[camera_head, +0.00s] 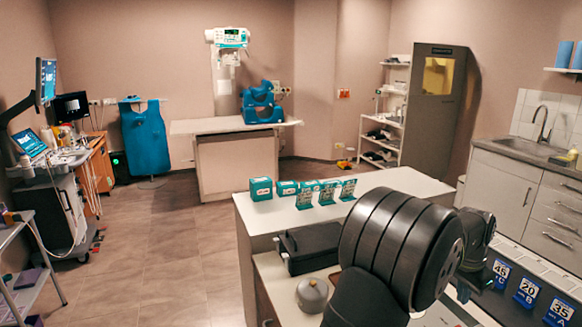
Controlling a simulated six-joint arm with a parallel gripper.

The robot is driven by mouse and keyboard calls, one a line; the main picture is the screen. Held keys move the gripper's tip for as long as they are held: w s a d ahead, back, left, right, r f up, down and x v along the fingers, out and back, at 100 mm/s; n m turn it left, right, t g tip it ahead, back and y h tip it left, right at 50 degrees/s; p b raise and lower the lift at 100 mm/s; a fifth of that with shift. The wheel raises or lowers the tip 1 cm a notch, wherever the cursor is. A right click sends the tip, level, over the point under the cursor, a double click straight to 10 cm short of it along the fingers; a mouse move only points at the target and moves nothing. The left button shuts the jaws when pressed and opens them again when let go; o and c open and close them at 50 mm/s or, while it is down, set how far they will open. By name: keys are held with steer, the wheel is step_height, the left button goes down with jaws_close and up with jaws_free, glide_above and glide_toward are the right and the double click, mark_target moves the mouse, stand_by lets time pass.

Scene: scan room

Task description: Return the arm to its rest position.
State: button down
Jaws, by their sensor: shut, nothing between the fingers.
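My arm (400,245) fills the lower right of the head view as large dark rounded links. It stands in front of the white counter (405,180) and hides part of it. More of my dark arm shows just to the right of the largest link. I cannot make out the fingers of my gripper anywhere in this view.
A black case (308,247) and a grey round weight (312,294) lie left of my arm. Teal boxes (261,188) and small teal racks (327,193) stand on the counter behind. Blue numbered cards (528,291) stand at the lower right.

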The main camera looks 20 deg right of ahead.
steer(key=shift+h, duration=0.4)
steer(key=shift+a+v, duration=0.25)
steer(key=shift+v, duration=1.15)
steer(key=shift+a+v, duration=0.25)
steer(key=shift+v, duration=1.2)
steer(key=shift+f, duration=0.2)
steer(key=shift+y, duration=0.7)
steer(key=d+f, duration=0.1)
steer(key=f, duration=0.4)
steer(key=d+f, duration=0.1)
steer(key=f, duration=0.5)
steer(key=d+f, duration=0.1)
steer(key=f, duration=0.4)
steer(key=shift+d+f, duration=0.25)
steer(key=shift+d, duration=0.05)
steer(key=shift+r, duration=1.15)
